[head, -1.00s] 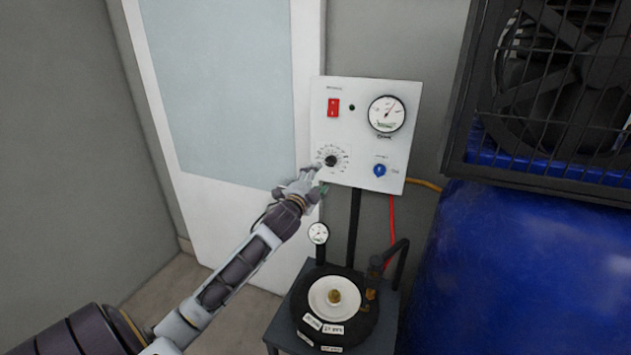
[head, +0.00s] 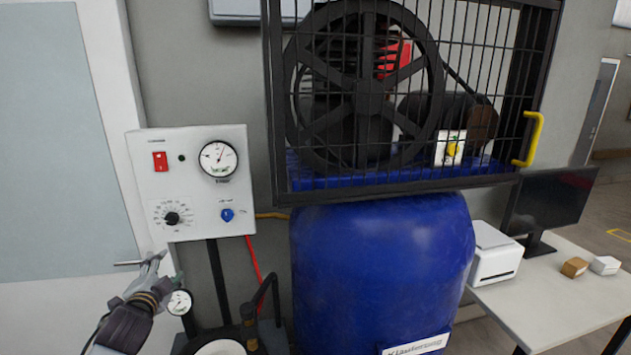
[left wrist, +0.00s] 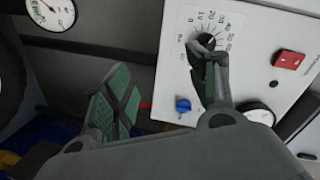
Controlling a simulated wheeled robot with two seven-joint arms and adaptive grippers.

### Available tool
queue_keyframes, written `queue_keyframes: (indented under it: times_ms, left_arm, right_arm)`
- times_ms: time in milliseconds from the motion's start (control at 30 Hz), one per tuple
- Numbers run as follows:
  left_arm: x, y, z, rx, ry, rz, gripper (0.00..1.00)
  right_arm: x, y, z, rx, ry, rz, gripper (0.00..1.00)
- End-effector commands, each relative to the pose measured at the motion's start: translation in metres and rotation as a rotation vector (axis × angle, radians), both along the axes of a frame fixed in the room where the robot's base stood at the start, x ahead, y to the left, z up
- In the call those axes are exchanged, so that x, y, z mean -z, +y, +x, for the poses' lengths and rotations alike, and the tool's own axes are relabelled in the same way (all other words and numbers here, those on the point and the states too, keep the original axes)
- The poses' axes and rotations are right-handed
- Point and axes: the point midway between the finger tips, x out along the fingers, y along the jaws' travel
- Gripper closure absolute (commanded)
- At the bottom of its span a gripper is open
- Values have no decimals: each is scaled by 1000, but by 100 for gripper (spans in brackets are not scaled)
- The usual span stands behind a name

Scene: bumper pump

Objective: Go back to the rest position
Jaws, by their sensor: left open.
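My left gripper (head: 158,277) is at the lower left of the head view, in front of the door and just below and left of the white control panel (head: 205,190). In the left wrist view its two green-padded fingers (left wrist: 160,92) are spread apart with nothing between them. One finger overlaps the black dial knob (left wrist: 208,42) in that view; I cannot tell whether they touch. The knob (head: 172,219) shows clear in the head view. The panel also bears a red switch (head: 160,161), a round gauge (head: 218,158) and a blue knob (head: 227,215). My right gripper does not show.
Below the panel stand a small gauge (head: 179,302) and a pump vessel, partly cut off. A white table (head: 560,300) with a monitor (head: 552,205) and small boxes is at right.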

Motion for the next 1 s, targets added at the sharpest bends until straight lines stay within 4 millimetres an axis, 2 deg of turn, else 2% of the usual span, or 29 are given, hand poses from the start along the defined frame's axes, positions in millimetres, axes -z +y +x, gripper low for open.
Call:
queue_keyframes:
  times_ms: [33, 200, 367, 500, 700, 1000]
  left_arm:
    - [19, -9, -9, -7, 40, -50, 42]
    - [80, -40, -46, -55, 190, -233, 42]
    - [131, -72, -91, -117, 339, -401, 42]
    - [168, -101, -135, -183, 472, -541, 42]
    - [202, -138, -197, -283, 644, -703, 42]
    - [220, -169, -251, -376, 789, -827, 42]
  right_arm:
    - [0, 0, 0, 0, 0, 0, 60]
    - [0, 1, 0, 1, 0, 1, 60]
    - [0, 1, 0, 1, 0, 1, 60]
    - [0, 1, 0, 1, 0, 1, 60]
    - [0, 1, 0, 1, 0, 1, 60]
    - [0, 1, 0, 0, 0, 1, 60]
